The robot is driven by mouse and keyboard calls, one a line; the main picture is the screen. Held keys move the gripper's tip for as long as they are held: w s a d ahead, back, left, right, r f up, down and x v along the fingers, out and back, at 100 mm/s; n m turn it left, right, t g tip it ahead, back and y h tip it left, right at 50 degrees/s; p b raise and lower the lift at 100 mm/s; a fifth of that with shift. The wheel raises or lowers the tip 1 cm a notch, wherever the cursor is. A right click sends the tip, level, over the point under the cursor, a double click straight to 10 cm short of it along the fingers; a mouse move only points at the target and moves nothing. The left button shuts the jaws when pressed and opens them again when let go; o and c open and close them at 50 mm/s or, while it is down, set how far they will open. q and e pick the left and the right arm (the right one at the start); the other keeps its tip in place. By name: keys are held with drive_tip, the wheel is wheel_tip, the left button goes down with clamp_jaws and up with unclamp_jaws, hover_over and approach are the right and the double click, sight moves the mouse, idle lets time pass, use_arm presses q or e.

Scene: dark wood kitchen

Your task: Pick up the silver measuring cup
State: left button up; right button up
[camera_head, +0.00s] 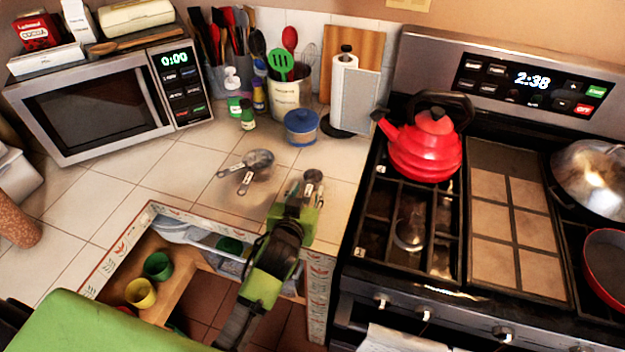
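Silver measuring cups (258,160) lie on the tiled counter left of my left gripper, with their dark-labelled handles pointing left and downward. Another small, darker measuring cup (313,176) sits right at the tip of my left gripper (301,188), its handle running down towards the fingers. My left gripper is over the counter's front edge, its arm rising from the bottom of the view. The fingers are small and overlap the handle, so I cannot tell whether they grip it. My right gripper is not in view.
A blue-lidded jar (301,127), green-capped bottle (248,115) and utensil holder (290,98) stand behind the cups. The microwave (100,105) is at left. The stove (515,220) with a red kettle (424,148) is at right. An open drawer (185,270) with colored cups lies below.

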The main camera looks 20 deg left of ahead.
use_arm(q)
drive_tip(key=shift+x, duration=1.05)
clamp_jaws()
drive_tip(key=shift+r, duration=0.1)
